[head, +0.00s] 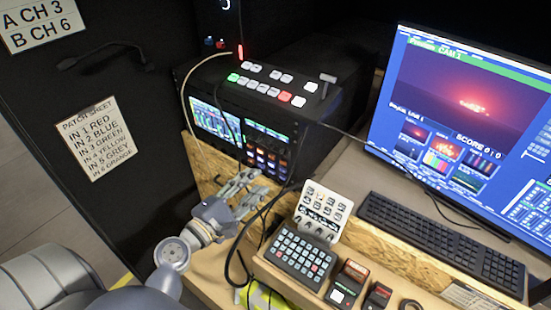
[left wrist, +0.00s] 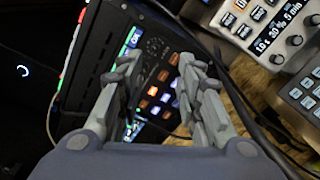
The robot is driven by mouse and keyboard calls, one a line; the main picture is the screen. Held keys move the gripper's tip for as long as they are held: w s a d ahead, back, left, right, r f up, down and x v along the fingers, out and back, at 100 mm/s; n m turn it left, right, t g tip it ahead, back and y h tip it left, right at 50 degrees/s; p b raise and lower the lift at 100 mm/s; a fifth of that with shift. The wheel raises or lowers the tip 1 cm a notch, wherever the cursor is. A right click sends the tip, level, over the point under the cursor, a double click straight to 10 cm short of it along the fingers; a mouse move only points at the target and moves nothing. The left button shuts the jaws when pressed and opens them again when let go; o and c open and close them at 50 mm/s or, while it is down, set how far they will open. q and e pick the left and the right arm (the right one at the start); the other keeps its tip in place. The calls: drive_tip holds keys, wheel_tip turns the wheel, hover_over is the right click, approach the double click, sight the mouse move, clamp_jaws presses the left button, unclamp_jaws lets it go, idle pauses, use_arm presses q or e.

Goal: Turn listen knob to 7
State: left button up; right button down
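A black rack unit (head: 225,118) with a lit screen (head: 216,121) and rows of lit orange and blue buttons (head: 266,158) stands at the back left. In the left wrist view its panel (left wrist: 152,50) shows between and beyond my fingers, with a round dark dial-like patch near the top. I cannot read any label, so I cannot tell which part is the listen knob. My left gripper (head: 260,184) is in front of the rack's lower right. It is open and empty, its fingers apart in the left wrist view (left wrist: 158,88). My right gripper is out of view.
A white knobbed box (head: 319,210) and a dark keypad (head: 298,256) stand just right of my left gripper. Black cables (head: 244,235) hang close to it. A switcher (head: 272,85) sits on the rack. A keyboard (head: 440,238) and monitor (head: 470,110) are at the right.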

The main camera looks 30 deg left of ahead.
sight(281, 155)
use_arm(q)
drive_tip(key=shift+n, duration=0.3)
drive_tip(key=w+p, duration=0.1)
drive_tip(key=w, duration=0.2)
drive_tip(key=w+p, duration=0.1)
drive_tip(key=w, duration=0.2)
drive_tip(key=w+p, duration=0.1)
drive_tip(key=w, duration=0.2)
drive_tip(key=shift+w+d+r+p, duration=0.2)
drive_tip(key=shift+d+p, duration=0.1)
drive_tip(key=shift+d, duration=0.1)
drive_tip(key=shift+w+d+f, duration=0.1)
drive_tip(key=shift+w+f, duration=0.05)
drive_tip(key=shift+w, duration=0.55)
clamp_jaws()
